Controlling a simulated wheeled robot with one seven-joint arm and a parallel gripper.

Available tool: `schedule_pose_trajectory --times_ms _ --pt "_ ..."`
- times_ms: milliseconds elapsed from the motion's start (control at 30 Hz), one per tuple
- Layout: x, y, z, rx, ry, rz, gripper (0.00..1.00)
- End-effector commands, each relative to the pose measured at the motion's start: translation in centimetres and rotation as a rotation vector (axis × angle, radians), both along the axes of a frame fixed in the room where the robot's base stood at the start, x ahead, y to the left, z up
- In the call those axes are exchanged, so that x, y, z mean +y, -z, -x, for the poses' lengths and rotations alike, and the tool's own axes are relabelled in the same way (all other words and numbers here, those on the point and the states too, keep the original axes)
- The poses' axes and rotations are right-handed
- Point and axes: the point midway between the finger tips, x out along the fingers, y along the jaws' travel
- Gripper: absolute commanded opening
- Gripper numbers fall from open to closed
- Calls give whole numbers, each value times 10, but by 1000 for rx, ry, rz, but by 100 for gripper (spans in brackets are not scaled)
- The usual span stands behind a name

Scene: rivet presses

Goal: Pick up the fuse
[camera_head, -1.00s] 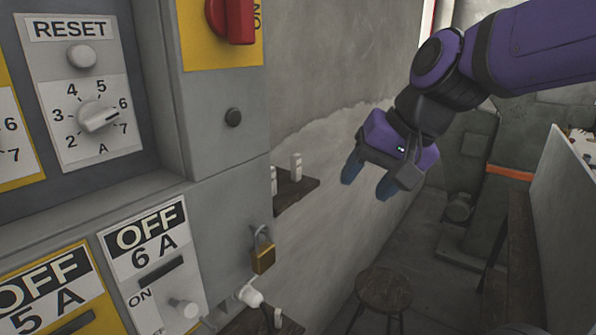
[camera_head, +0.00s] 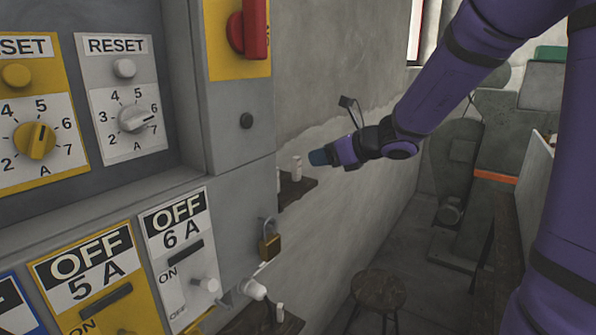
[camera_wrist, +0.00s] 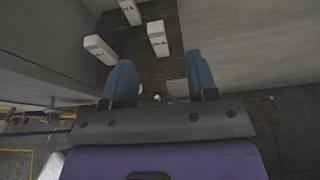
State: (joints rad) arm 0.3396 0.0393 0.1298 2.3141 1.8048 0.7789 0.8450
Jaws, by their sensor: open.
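Small white fuses stand on a dark wall shelf (camera_head: 300,187). In the head view one fuse (camera_head: 297,167) shows plainly, and another is mostly hidden behind the cabinet edge. In the wrist view three white fuses stand on the dark shelf (camera_wrist: 140,67): one at the left (camera_wrist: 100,48), one at the top (camera_wrist: 130,12) and one in the middle (camera_wrist: 157,38). My gripper (camera_head: 319,157) points left beside the shelf, close to the fuses. In the wrist view my gripper (camera_wrist: 161,76) has its blue fingers apart with no fuse between them.
A grey switch cabinet (camera_head: 235,220) with dials and a brass padlock (camera_head: 270,247) stands left of the shelf. A lower shelf (camera_head: 262,318) holds another small white piece (camera_head: 280,312). A round stool (camera_head: 378,290) stands on the floor. The concrete wall runs behind the shelf.

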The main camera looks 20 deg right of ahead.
Motion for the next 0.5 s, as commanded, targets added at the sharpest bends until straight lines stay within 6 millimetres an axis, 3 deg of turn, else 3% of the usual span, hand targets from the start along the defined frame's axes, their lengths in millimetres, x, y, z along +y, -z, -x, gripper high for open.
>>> schedule_pose_trajectory --times_ms 300,500 --pt "25 17 -32 0 -4 1 53" --pt "31 22 -40 -1 -4 1 53"
